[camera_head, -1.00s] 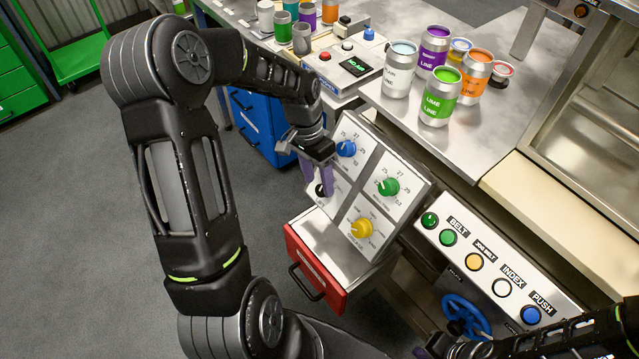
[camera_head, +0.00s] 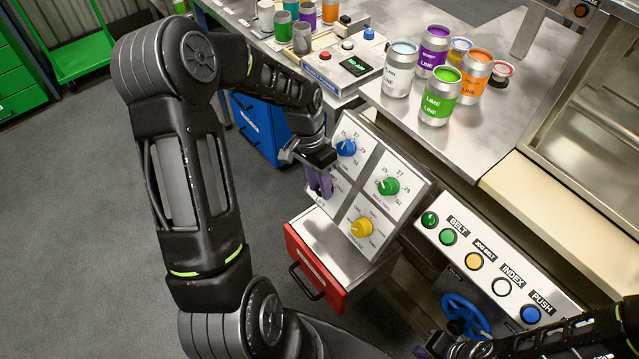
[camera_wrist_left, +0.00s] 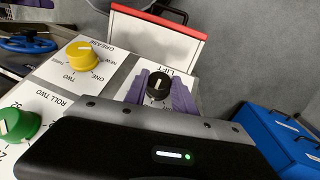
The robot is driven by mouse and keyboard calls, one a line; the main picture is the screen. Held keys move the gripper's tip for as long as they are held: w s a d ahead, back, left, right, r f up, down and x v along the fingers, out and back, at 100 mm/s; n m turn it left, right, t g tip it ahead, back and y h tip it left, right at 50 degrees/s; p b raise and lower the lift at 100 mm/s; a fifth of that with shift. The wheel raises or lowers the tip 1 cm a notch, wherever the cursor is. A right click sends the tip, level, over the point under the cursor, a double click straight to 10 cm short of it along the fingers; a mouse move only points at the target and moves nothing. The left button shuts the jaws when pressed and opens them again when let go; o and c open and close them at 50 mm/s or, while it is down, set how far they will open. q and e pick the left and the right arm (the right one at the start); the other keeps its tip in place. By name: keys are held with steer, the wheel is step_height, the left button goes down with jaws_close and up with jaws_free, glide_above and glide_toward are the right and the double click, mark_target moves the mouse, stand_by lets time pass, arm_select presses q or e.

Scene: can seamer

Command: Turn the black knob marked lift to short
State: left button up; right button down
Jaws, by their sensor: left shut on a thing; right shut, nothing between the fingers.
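The black knob (camera_wrist_left: 158,86) sits on the white panel square marked LIFT and has a pale mark on its face. In the left wrist view it lies between the two purple fingers of my left gripper (camera_wrist_left: 159,92), which are shut on its sides. In the head view my left gripper (camera_head: 320,182) is at the left part of the dial panel (camera_head: 388,215) and hides the knob. The words around the knob are mostly covered, so I cannot read its setting. My right gripper (camera_head: 447,346) is shut and empty at the lower right, close to the blue handwheel (camera_head: 466,315).
The blue knob (camera_head: 346,148) is right beside my left gripper. The green knob (camera_head: 388,186) and yellow knob (camera_head: 362,228) share the panel. A red drawer (camera_head: 315,270) is below. A button panel (camera_head: 480,262) stands to the right. Several cans stand on the metal table (camera_head: 505,125).

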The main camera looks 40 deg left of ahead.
arm_select(q)
jaws_close()
steer(key=shift+a+h, duration=0.1)
steer(key=shift+h, duration=0.3)
steer(key=shift+a+n+h+p, duration=0.1)
steer(key=shift+n+h+p, duration=0.2)
steer(key=shift+n+h, duration=0.15)
steer(key=shift+a+f+n+h, duration=0.15)
steer(key=shift+n+h, duration=0.2)
steer(key=shift+h, duration=0.2)
steer(key=n+h, duration=0.1)
steer(key=h+b, duration=0.1)
steer(key=shift+a+f+n+h, duration=0.1)
steer(key=shift+f+n+h, duration=0.1)
steer(key=shift+n+h, duration=0.2)
steer(key=shift+a+n+h+b, duration=0.1)
steer(key=shift+n+h+b, duration=0.65)
steer(key=shift+h, duration=0.25)
steer(key=o, duration=0.9)
jaws_free()
